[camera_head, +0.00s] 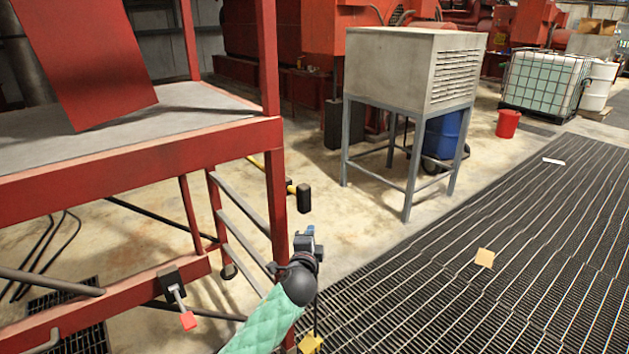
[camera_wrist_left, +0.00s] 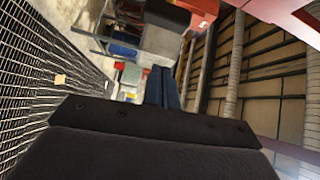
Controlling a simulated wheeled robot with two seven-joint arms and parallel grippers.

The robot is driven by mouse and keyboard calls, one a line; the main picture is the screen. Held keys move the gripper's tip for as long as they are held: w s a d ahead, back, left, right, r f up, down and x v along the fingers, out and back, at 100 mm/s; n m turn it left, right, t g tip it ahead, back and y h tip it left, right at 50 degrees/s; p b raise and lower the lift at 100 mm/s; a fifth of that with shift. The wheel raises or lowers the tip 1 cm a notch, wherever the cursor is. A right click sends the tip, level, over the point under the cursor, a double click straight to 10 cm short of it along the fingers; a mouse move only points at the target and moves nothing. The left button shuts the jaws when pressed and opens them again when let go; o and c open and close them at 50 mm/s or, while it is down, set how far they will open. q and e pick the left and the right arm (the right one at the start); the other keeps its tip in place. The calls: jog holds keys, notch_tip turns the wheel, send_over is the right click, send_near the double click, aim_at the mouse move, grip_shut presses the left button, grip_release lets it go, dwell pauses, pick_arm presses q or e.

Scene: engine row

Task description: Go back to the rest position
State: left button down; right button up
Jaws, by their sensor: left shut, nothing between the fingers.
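My left gripper (camera_head: 305,236) shows in the head view at the end of my green-sleeved left arm, which comes up from the bottom edge. It is beside the red post of the metal frame and holds nothing. In the left wrist view the gripper's fingers (camera_wrist_left: 162,86) are close together and point away from the camera, with nothing between them. My right gripper is in neither view.
A red metal frame (camera_head: 120,160) with a grey deck stands at left, close to my arm. A grey louvred cabinet (camera_head: 390,70) on legs stands ahead. Black floor grating (camera_head: 540,250) lies open at right. A red bucket (camera_head: 508,124) and caged tank (camera_head: 541,82) stand farther back.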

pick_arm(q)
jog(key=w+a+f+n+g, duration=0.35)
jog(key=f+n, duration=0.35)
jog(key=f, duration=0.3)
jog(key=s+a+f+n+g, duration=0.2)
jog(key=s+a+f, duration=0.1)
jog(key=f, duration=0.8)
jog(key=s+a+f+n+g+y, duration=0.1)
jog(key=s+a+f+n+g, duration=0.2)
jog(key=f, duration=0.7)
jog(key=s+a+f+n+g, duration=0.1)
jog(key=s+a+f+n, duration=0.2)
jog(key=f, duration=0.8)
jog(key=s+a+f+n+g, duration=0.1)
jog(key=s+a+f+g, duration=0.15)
jog(key=s+f, duration=1.15)
jog(key=s+a+f+g, duration=0.25)
jog(key=s+f, duration=0.75)
jog(key=s, duration=0.8)
jog(key=s+f, duration=0.2)
jog(key=s, duration=0.5)
jog(key=s+f+g, duration=0.1)
jog(key=s+f, duration=0.1)
jog(key=s, duration=0.6)
jog(key=shift+s+f+y, duration=0.3)
jog(key=shift+f+y, duration=0.05)
jog(key=shift+y, duration=0.05)
jog(key=shift+d+g, duration=0.1)
jog(key=shift+g, duration=0.15)
